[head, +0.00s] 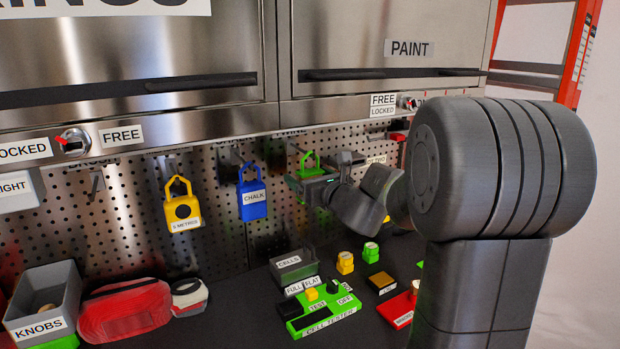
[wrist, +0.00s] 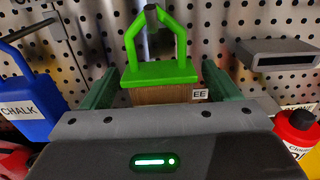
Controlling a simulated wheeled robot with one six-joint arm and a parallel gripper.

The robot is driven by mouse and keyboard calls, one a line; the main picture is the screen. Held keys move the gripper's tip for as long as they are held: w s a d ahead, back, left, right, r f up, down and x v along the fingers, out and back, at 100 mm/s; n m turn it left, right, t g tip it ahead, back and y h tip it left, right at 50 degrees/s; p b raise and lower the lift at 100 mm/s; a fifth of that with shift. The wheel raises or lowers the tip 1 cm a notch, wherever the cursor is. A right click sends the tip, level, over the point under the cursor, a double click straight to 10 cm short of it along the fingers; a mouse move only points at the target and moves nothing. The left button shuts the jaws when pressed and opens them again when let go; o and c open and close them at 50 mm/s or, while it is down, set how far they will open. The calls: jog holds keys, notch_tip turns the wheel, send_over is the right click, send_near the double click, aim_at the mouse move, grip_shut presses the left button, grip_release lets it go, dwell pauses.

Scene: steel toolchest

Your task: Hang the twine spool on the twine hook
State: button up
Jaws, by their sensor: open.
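The twine spool (wrist: 160,73) has a green top plate with a green loop handle, and a brown body below. In the wrist view the dark twine hook (wrist: 151,16) shows at the top of the loop, and the spool appears to hang upright from it. The green loop also shows in the head view (head: 308,160) against the pegboard. My gripper (wrist: 161,82) is open, with one green finger on each side of the spool. My gripper also shows in the head view (head: 322,184), where it hides the spool's body. The spool's lower part is hidden in the wrist view too.
A blue chalk holder (head: 253,198) hangs just left of the spool, and a yellow tape holder (head: 182,212) farther left. A grey bracket (wrist: 278,52) and a red bottle (wrist: 298,132) are to the right. The bench below holds a green cell tester (head: 325,312) and a knobs bin (head: 40,300).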

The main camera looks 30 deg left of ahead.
jog(key=b+v, duration=0.2)
jog(key=v, duration=1.2)
jog(key=shift+a, duration=0.2)
jog(key=p+x, duration=0.2)
jog(key=x, duration=1.2)
jog(key=shift+s+d+r+p, duration=0.1)
jog(key=shift+d+r+p, duration=0.15)
jog(key=shift+d+p, duration=0.1)
jog(key=shift+f, duration=0.1)
